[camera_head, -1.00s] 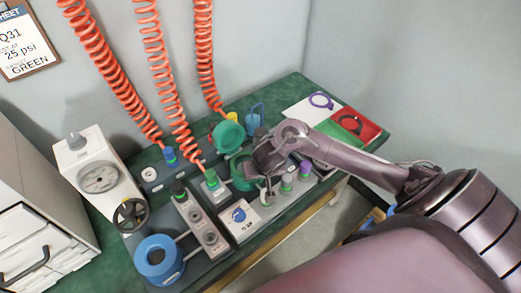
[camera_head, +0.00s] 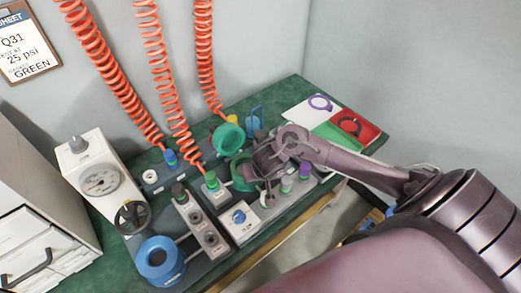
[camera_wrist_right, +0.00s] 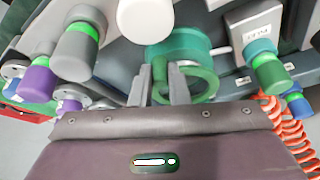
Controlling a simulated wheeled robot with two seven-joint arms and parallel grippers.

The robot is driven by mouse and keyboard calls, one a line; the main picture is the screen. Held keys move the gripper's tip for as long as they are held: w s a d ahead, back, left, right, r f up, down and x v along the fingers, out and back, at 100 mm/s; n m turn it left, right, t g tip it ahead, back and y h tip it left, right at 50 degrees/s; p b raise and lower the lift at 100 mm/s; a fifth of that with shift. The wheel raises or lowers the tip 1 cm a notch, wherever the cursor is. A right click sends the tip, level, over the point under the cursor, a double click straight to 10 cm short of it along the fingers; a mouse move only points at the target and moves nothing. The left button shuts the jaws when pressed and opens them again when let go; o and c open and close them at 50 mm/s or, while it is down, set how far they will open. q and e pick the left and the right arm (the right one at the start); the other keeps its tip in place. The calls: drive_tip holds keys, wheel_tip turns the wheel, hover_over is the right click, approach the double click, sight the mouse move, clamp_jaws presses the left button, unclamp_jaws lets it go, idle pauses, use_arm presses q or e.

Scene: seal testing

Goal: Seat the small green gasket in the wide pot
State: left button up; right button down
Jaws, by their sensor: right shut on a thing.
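A teal-green open pot (camera_head: 241,176) stands on the grey rig, partly hidden by my right gripper (camera_head: 267,178). Its round teal lid (camera_head: 228,136) stands tilted up behind it. In the right wrist view the pot (camera_wrist_right: 176,42) lies just ahead of my right gripper (camera_wrist_right: 160,78). The gripper is shut on the green gasket (camera_wrist_right: 203,86), a translucent ring that shows by the fingertips and overlaps the pot's near side. I cannot tell whether the gasket touches the pot. My left gripper is not in view.
A blue open pot (camera_head: 160,258) stands at the lower left. A gauge box (camera_head: 95,176) is behind it. Several capped fittings and a blue-knob valve box (camera_head: 239,217) crowd the rig. Orange coiled hoses (camera_head: 168,95) hang behind. The green pad (camera_head: 338,134) at the right looks bare.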

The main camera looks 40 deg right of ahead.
drive_tip(key=shift+f+b, duration=0.45)
drive_tip(key=shift+f, duration=0.95)
idle(0.5)
drive_tip(key=c, duration=1.3)
unclamp_jaws()
drive_tip(key=shift+r, duration=0.1)
drive_tip(key=p+v, duration=0.4)
drive_tip(key=v, duration=0.3)
drive_tip(key=shift+s+r, duration=0.15)
drive_tip(key=shift+r, duration=0.2)
